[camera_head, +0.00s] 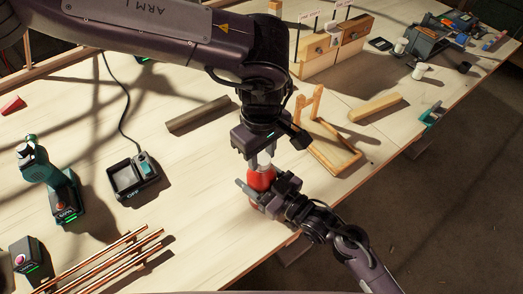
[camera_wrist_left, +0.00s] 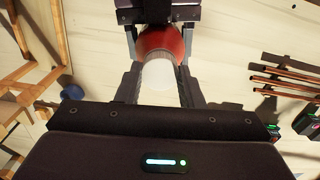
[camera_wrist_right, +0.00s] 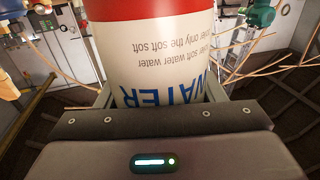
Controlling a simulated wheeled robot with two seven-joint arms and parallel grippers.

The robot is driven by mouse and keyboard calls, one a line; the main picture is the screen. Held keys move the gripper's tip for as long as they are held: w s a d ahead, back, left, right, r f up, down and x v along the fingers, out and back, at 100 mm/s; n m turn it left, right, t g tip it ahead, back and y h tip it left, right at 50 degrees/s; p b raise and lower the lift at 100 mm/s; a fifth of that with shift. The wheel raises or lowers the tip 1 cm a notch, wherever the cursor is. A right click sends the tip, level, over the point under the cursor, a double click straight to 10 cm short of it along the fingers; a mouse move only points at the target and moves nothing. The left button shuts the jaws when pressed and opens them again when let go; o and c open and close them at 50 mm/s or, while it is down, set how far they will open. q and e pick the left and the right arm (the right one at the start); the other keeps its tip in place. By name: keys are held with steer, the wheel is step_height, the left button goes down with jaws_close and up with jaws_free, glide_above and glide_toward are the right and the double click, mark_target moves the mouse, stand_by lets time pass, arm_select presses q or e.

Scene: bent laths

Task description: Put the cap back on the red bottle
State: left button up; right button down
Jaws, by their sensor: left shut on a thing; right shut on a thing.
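The red bottle (camera_head: 261,180) stands near the table's front edge, below my left gripper. Its white label with blue "WATER" lettering (camera_wrist_right: 160,60) fills the right wrist view, with the red part above. My right gripper (camera_head: 262,192) is shut around the bottle's body from the front right. My left gripper (camera_head: 263,156) points down over the bottle and is shut on the pale cap (camera_wrist_left: 159,76). In the left wrist view the cap lines up with the red bottle top (camera_wrist_left: 162,42). I cannot tell whether it is seated on the neck.
A wooden frame (camera_head: 330,150) stands close to the right of the grippers. A grey bar (camera_head: 198,115) lies behind left. A black charger (camera_head: 133,178), a teal tool (camera_head: 45,170) and copper-coloured rods (camera_head: 105,262) are at left. The table between charger and bottle is clear.

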arm_select(q)
steer(key=m, duration=0.9)
steer(key=shift+d, duration=0.1)
steer(key=o, duration=1)
steer(key=shift+c, duration=0.2)
steer(key=shift+r, duration=2.3)
steer(key=shift+c, duration=0.5)
